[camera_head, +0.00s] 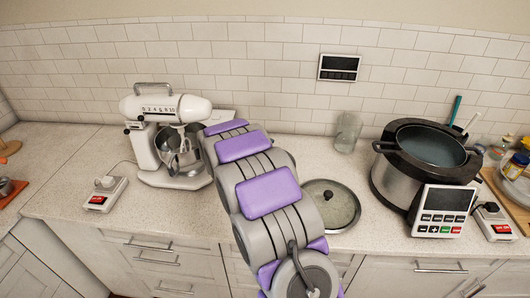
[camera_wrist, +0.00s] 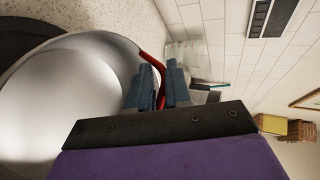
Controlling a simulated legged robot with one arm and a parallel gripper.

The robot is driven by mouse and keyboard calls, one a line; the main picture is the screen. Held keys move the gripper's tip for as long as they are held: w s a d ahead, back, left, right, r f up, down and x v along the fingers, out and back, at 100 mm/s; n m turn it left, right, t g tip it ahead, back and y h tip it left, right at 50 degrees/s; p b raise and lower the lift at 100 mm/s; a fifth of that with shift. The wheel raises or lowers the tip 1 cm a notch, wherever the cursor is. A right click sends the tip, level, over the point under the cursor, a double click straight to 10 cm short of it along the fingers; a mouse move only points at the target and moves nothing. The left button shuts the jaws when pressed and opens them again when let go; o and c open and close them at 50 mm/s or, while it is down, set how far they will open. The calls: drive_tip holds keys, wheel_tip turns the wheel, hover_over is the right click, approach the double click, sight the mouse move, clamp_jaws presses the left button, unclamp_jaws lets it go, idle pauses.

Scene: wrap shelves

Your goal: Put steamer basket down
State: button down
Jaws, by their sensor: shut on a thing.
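The steamer basket appears as a large shiny silver rounded body (camera_wrist: 65,95) with a red edge or handle (camera_wrist: 151,64) in the wrist view. My gripper (camera_wrist: 160,82) is shut at that red part, with the silver body beside its blue-grey fingers; the exact contact is partly hidden. In the head view my arm hides both gripper and basket. I cannot tell whether the basket touches the counter (camera_wrist: 110,12).
A stand mixer (camera_head: 165,135) is left of my arm. A glass lid (camera_head: 332,205) lies right of it, with a clear jar (camera_head: 347,132) behind. A large cooker with a pot (camera_head: 395,180) and a control panel (camera_head: 441,212) stand further right. Bare counter (camera_head: 70,180) shows at left.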

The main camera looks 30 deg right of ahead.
drive_tip(key=f, duration=0.2)
drive_tip(key=f+b, duration=0.1)
drive_tip(key=shift+w+a+f, duration=0.1)
drive_tip(key=shift+w+f, duration=0.3)
drive_tip(key=c, duration=1)
unclamp_jaws()
drive_tip(key=shift+c, duration=0.2)
drive_tip(key=shift+a+r, duration=0.1)
drive_tip(key=p+v, duration=0.2)
drive_tip(key=v, duration=1)
